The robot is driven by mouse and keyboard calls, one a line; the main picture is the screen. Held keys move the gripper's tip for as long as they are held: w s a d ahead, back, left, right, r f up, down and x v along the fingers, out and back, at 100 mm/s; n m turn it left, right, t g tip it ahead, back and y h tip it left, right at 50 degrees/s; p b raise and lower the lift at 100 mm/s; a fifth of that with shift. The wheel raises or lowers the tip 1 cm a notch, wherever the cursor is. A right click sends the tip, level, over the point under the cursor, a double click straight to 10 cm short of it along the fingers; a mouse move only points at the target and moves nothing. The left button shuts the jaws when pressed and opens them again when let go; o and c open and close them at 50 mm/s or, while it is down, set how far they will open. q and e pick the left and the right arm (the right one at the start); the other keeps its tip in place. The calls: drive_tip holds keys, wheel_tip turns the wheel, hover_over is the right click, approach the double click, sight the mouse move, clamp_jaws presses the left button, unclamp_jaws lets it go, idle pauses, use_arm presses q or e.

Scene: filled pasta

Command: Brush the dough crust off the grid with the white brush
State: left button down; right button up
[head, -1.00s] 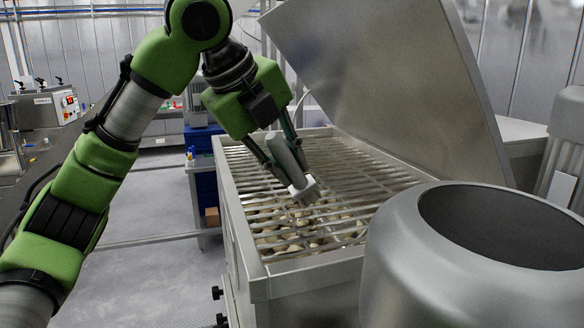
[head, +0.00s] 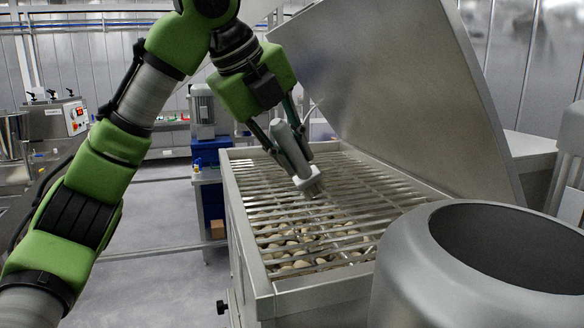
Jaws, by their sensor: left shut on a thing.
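My left gripper (head: 290,154) is shut on the grey handle of the brush (head: 306,181). The brush tilts down, with its white head and bristles at or just above the bars of the metal grid (head: 262,196); I cannot tell whether they touch. The grid covers an open steel box. Several pale lumps of dough (head: 290,238) show between and under the front bars. I cannot tell which of them are crust on the bars. My right gripper is not in view.
A raised steel lid (head: 400,90) stands open behind and right of the grid. A large round steel vessel (head: 400,265) blocks the front right. A blue cabinet (head: 212,155) stands at the back left. The floor on the left is clear.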

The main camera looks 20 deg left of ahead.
use_arm(q)
drive_tip(key=shift+r, duration=1)
drive_tip(key=shift+r, duration=0.1)
drive_tip(key=shift+r, duration=1.4)
drive_tip(key=s+a+r, duration=0.2)
drive_tip(key=a+r, duration=0.1)
drive_tip(key=a, duration=0.1)
drive_tip(key=f, duration=0.5)
drive_tip(key=shift+s+d, duration=0.1)
drive_tip(key=shift+s, duration=0.1)
